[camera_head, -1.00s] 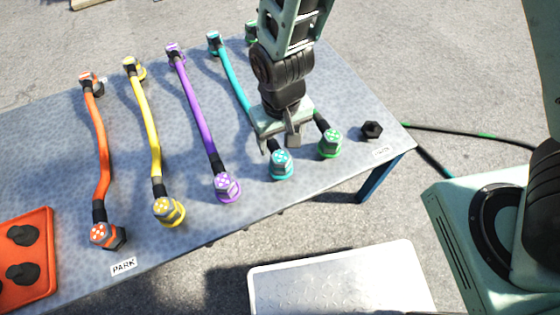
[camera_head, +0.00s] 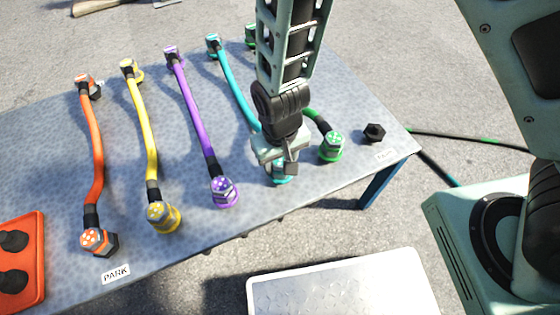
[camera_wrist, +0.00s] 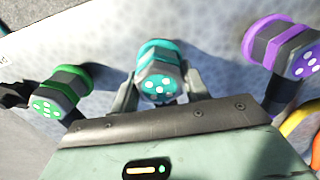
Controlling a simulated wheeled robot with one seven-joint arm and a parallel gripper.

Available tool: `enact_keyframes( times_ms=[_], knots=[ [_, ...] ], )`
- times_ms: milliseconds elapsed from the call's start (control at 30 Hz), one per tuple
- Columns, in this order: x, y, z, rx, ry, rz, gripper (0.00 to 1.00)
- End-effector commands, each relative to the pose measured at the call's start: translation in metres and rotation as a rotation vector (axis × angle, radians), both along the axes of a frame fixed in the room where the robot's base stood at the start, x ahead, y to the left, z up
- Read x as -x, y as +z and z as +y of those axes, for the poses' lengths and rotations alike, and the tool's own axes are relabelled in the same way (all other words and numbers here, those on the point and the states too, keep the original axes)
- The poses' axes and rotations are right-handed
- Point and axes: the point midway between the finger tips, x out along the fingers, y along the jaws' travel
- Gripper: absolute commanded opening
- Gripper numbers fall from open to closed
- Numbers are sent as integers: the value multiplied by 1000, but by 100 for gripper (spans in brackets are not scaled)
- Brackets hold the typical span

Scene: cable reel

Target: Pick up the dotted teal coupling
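The dotted teal coupling (camera_wrist: 158,78) has a teal ring and a dark grey body, with white dots on its teal end face. In the wrist view it sits between the two fingers of my gripper (camera_wrist: 160,92). The fingers flank it closely, with what looks like a narrow gap on each side. In the head view my gripper (camera_head: 281,168) is low over the near end of the teal cable (camera_head: 232,80) and hides most of the coupling; only a teal bit (camera_head: 282,180) shows below it.
On the table (camera_head: 50,140), the green coupling (camera_head: 331,146) is close to the right and the purple one (camera_head: 223,191) to the left. Yellow (camera_head: 162,217) and orange (camera_head: 98,241) couplings lie farther left. A black cap (camera_head: 374,133) is near the right edge.

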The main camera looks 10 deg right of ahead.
Motion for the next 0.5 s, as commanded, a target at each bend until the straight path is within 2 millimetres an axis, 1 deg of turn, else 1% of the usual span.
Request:
enact_keyframes(
  times_ms=[33, 100, 367, 467, 500],
  knots=[
    [0, 0, 0, 0, 0, 0, 31],
    [0, 0, 0, 0, 0, 0, 14],
    [0, 2, 0, 0, -1, -1, 14],
    [-1, 10, 0, -2, -1, -2, 14],
    [-1, 16, 1, -3, 0, -3, 14]
  ],
)
